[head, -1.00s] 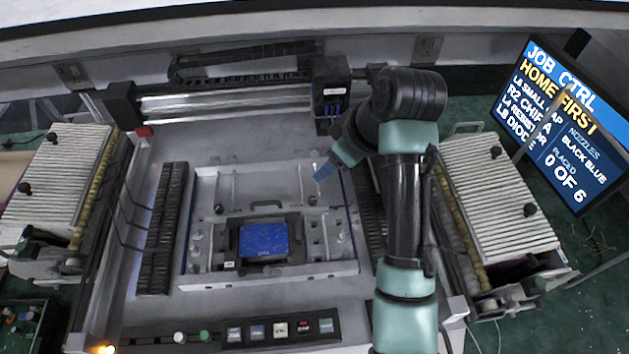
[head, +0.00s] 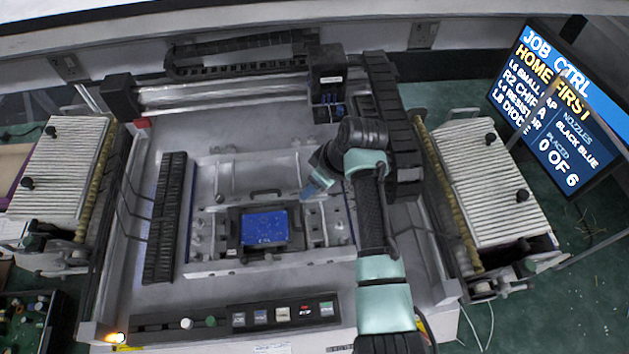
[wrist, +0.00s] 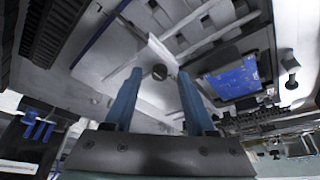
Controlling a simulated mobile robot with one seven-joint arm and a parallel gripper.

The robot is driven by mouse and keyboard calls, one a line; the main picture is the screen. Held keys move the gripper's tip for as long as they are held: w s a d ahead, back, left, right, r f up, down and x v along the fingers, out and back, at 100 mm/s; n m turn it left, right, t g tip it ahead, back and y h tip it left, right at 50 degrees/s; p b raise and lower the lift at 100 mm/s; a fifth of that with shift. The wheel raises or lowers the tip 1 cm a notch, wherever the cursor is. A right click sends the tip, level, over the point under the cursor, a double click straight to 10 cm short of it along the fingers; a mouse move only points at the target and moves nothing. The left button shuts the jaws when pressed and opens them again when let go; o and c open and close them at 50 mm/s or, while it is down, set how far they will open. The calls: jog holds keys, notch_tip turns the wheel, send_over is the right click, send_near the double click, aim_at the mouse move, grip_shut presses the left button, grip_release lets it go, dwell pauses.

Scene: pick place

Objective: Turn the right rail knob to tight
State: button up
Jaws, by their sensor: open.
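My gripper (head: 307,195) is open and points down at the right part of the board clamp frame, just right of the blue circuit board (head: 264,229). A matching dark knob (head: 219,198) sits on the left side of the frame. The blue board also shows in the wrist view (wrist: 235,80).
Slatted feeders stand at left (head: 58,165) and right (head: 490,185). A black gantry head (head: 327,85) hangs behind my arm. A button panel (head: 250,315) lies at the front. The screen (head: 560,115) reads "HOME FIRST" and "0 OF 6".

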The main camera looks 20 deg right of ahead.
jog(key=shift+w+f, duration=0.1)
grip_shut()
dwell(0.3)
